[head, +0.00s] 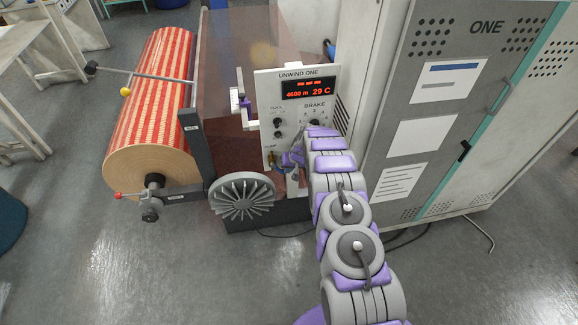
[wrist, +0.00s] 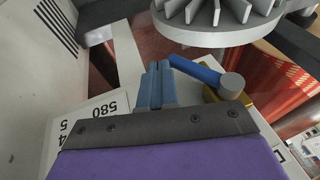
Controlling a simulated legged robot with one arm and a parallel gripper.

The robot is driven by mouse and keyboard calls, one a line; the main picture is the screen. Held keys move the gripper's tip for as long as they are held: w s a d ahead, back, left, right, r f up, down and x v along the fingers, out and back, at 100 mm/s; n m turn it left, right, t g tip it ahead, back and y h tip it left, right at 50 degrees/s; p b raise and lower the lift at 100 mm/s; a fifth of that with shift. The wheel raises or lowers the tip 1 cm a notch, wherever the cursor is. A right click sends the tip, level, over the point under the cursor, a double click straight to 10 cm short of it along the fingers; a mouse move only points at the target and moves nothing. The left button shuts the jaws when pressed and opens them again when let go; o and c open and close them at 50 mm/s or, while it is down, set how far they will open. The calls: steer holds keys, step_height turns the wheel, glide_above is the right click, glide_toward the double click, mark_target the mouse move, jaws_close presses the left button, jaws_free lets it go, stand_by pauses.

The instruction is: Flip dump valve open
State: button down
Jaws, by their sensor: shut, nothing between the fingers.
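The dump valve appears in the wrist view as a blue lever (wrist: 195,70) on a round grey pivot cap (wrist: 231,86) over a brass body (wrist: 243,98). The lever slants from the cap up and left to my gripper (wrist: 157,66). My gripper's blue fingers are shut with nothing between them. The lever's free end is right beside the fingertips; I cannot tell if they touch. In the head view my gripper (head: 290,160) is at the low part of the unwind control panel (head: 295,105), and my arm hides part of that area.
A spoked grey handwheel (head: 241,197) is below and left of the panel; it also shows close beyond the fingertips in the wrist view (wrist: 220,25). A red-striped roll (head: 150,105) is at left. A grey cabinet (head: 440,100) stands right of my arm.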

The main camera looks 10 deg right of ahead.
steer(key=shift+a+f+p, duration=0.45)
steer(key=shift+a+f, duration=0.2)
steer(key=shift+f, duration=0.45)
stand_by(0.5)
steer(key=p+v, duration=0.3)
steer(key=v, duration=1.4)
steer(key=shift+s, duration=0.1)
